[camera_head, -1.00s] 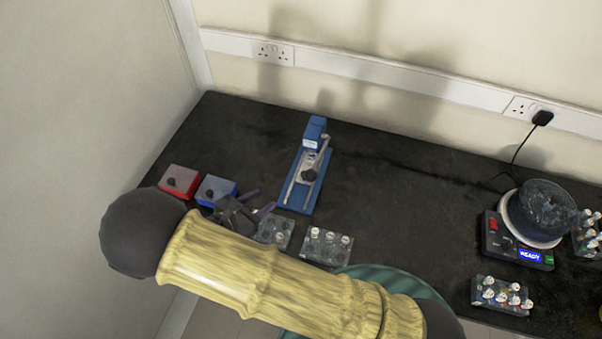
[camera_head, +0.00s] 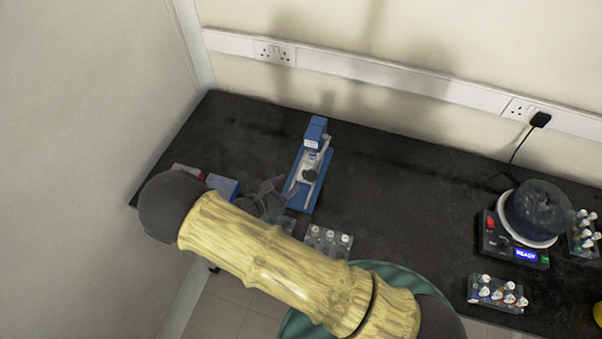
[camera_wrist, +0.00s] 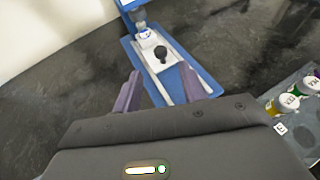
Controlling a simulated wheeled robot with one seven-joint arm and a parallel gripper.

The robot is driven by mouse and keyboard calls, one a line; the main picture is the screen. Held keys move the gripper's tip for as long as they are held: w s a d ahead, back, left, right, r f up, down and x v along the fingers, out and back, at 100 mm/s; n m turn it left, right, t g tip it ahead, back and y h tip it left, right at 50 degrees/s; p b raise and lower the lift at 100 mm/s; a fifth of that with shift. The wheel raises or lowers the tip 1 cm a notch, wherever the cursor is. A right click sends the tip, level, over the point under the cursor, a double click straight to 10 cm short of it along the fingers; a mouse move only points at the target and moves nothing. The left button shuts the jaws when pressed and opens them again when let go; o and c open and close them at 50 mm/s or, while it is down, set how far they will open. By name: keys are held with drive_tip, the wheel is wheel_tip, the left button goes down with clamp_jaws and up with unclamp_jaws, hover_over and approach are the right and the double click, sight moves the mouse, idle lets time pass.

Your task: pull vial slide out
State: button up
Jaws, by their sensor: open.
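The blue vial press (camera_head: 316,165) stands on the black bench, with an upright blue head at its far end. Its pale slide (camera_head: 311,166) lies on two rails and carries a dark round knob (camera_head: 310,175). The slide also shows in the wrist view (camera_wrist: 157,57), with the black knob (camera_wrist: 161,53) standing up from it. My gripper (camera_head: 277,193) is open and empty at the near left of the blue base. In the wrist view its two fingers (camera_wrist: 164,86) point toward the slide, one on each side of the near rails, short of the knob.
Vial racks (camera_head: 327,240) stand near the bench front, partly behind my arm. A blue box (camera_head: 222,186) and a red box (camera_head: 187,171) are at left. A device with a READY display (camera_head: 525,254) and another vial rack (camera_head: 497,293) are at right. The bench middle is clear.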

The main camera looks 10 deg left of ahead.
sight(303, 174)
drive_tip(key=p+x, duration=0.1)
drive_tip(key=x, duration=0.6)
drive_tip(key=shift+w+d+f, duration=0.2)
drive_tip(key=shift+w, duration=0.05)
clamp_jaws()
